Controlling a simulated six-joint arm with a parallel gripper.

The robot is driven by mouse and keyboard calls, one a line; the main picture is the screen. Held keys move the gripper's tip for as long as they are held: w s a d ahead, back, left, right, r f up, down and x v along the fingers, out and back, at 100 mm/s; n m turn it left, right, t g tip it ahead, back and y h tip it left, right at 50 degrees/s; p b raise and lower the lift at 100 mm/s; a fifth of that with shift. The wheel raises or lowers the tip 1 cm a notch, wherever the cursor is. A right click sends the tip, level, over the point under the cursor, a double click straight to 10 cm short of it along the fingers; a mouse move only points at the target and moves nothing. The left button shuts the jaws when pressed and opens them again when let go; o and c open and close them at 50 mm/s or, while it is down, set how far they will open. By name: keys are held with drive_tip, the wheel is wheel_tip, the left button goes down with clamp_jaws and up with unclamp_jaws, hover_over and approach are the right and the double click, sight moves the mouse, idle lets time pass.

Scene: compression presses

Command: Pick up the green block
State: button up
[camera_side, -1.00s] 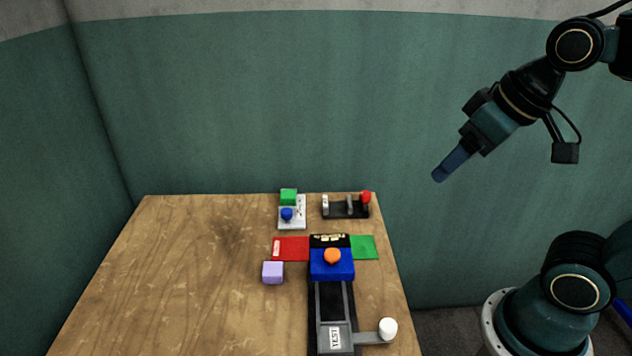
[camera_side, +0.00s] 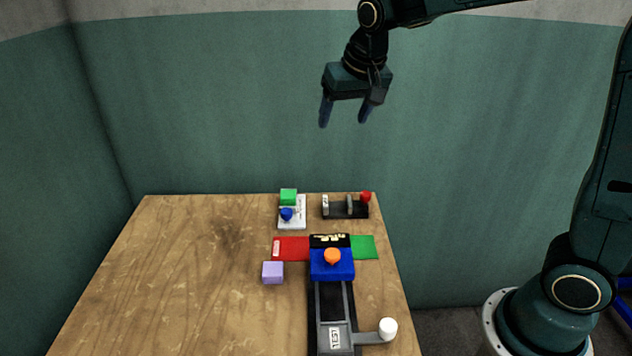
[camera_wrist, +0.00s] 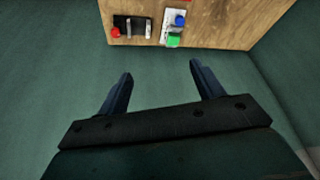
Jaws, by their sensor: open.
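The green block (camera_side: 288,196) is at the far edge of the wooden table, at the back end of a white plate (camera_side: 292,222) that bears a blue knob (camera_side: 287,214). In the wrist view the green block (camera_wrist: 173,40) shows near the top, beyond my fingers. My gripper (camera_side: 344,118) is open and empty, with its fingers pointing down. It is high above the table's back edge, above and to the right of the block in the side view. Both fingers also show in the wrist view (camera_wrist: 160,82).
A black fixture with a red knob (camera_side: 366,197) stands right of the white plate. A blue press with an orange knob (camera_side: 333,257) sits between red (camera_side: 291,248) and green (camera_side: 364,247) pads. A lilac block (camera_side: 273,272) lies left of it. The table's left side (camera_side: 170,290) is clear.

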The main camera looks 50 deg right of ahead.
drive_tip(key=w+f+m+g+h, duration=0.1)
drive_tip(key=w+f+m, duration=0.3)
drive_tip(key=w+f, duration=1.5)
drive_tip(key=shift+d+f+h, duration=0.15)
drive_tip(key=shift+f+h, duration=0.25)
drive_tip(key=shift+w, duration=0.1)
hover_over(288, 194)
drive_tip(key=s+a, duration=0.2)
drive_tip(key=shift+w+d+f, duration=0.1)
drive_tip(key=shift+f, duration=1.9)
drive_tip(key=shift+w+d+f, duration=0.1)
drive_tip(key=shift+f, duration=1.85)
drive_tip(key=shift+f, duration=0.1)
drive_tip(key=shift+x, duration=2.5)
drive_tip(key=shift+s, duration=0.1)
